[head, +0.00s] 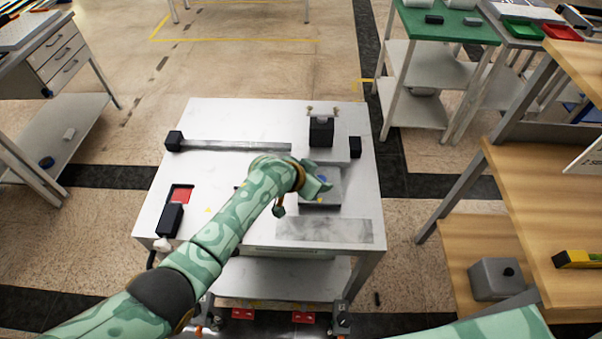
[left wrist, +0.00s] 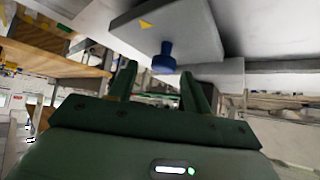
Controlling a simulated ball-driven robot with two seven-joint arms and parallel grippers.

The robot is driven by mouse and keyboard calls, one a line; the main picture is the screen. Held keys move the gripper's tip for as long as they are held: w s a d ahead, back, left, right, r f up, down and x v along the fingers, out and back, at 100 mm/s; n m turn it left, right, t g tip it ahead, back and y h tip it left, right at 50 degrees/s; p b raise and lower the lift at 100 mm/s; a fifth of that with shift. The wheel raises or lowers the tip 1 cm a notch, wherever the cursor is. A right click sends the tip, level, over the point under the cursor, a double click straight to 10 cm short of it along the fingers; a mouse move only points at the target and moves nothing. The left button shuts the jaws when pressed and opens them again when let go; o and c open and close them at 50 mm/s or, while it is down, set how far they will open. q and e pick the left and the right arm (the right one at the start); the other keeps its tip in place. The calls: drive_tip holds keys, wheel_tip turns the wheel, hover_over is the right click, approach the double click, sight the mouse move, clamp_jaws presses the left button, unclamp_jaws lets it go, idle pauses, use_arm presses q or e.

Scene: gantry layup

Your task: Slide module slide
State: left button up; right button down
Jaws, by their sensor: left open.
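A white module table (head: 245,115) stands in front of me. A grey slide plate (head: 322,202) lies on its right half, with a small blue knob (head: 323,178) partly hidden by my left gripper (head: 318,186). In the left wrist view the blue knob (left wrist: 164,58) sticks out from a grey block (left wrist: 185,25) bearing a yellow triangle. The fingers of my left gripper (left wrist: 158,72) are open on either side of the knob, with gaps visible; contact cannot be told. My right gripper is out of view.
A grey rail (head: 235,145) with a black end block (head: 174,140) lies behind my arm. A black block (head: 321,132) stands beyond the slide. Wooden shelves (head: 540,200) stand close on the right.

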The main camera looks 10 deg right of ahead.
use_arm(q)
drive_tip(key=p+v, duration=0.6)
drive_tip(key=v, duration=0.8)
drive_tip(key=shift+s+r, duration=0.2)
drive_tip(key=shift+a, duration=0.1)
